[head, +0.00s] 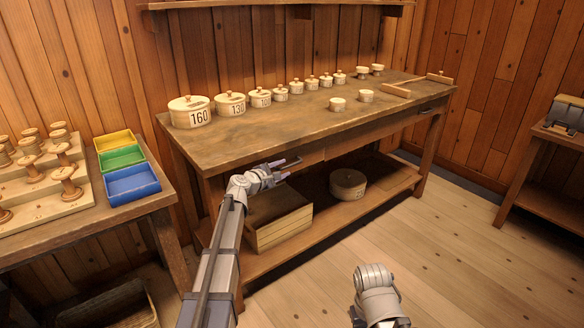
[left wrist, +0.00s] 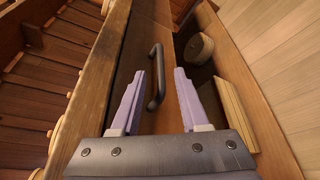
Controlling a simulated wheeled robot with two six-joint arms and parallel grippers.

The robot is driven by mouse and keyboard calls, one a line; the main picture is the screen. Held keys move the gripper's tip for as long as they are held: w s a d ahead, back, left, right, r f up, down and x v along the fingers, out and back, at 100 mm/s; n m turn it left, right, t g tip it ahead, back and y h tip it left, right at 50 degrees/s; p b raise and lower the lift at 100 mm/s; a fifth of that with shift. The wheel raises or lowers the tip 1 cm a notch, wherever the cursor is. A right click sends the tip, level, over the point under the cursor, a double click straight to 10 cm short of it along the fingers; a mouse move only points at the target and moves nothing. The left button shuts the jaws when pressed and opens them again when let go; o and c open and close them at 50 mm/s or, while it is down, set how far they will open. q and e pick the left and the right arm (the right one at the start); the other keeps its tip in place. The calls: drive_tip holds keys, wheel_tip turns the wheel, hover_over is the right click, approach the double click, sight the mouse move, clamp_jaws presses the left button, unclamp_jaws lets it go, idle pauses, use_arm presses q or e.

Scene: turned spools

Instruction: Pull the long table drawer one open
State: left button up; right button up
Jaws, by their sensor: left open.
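The long table (head: 240,145) stands against the back wall. My left gripper (head: 290,168) is in front of the left part of its front edge, at drawer height, open and empty. In the left wrist view the open fingers (left wrist: 158,75) point at a wooden drawer front (left wrist: 128,55) with a dark bar handle (left wrist: 157,65). The handle shows between the two fingers in the picture; I cannot tell whether they touch it. The drawer front looks flush with the table. In the head view my left gripper and arm partly hide this drawer. My right forearm shows at the bottom; its gripper is out of view.
Numbered round boxes (head: 190,113) line the tabletop. A second drawer with a dark handle (head: 427,110) is at the right. Below, a shelf holds a wooden crate (head: 280,225) and a round box (head: 348,184). A side table with coloured bins (head: 132,182) is left. Floor in front is clear.

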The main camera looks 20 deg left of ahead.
sight(289, 166)
use_arm(q)
drive_tip(key=b+x, duration=0.1)
drive_tip(key=x, duration=0.5)
drive_tip(key=shift+w+d, duration=0.1)
drive_tip(key=shift+w, duration=0.1)
drive_tip(key=shift+c, duration=0.4)
clamp_jaws()
idle(0.7)
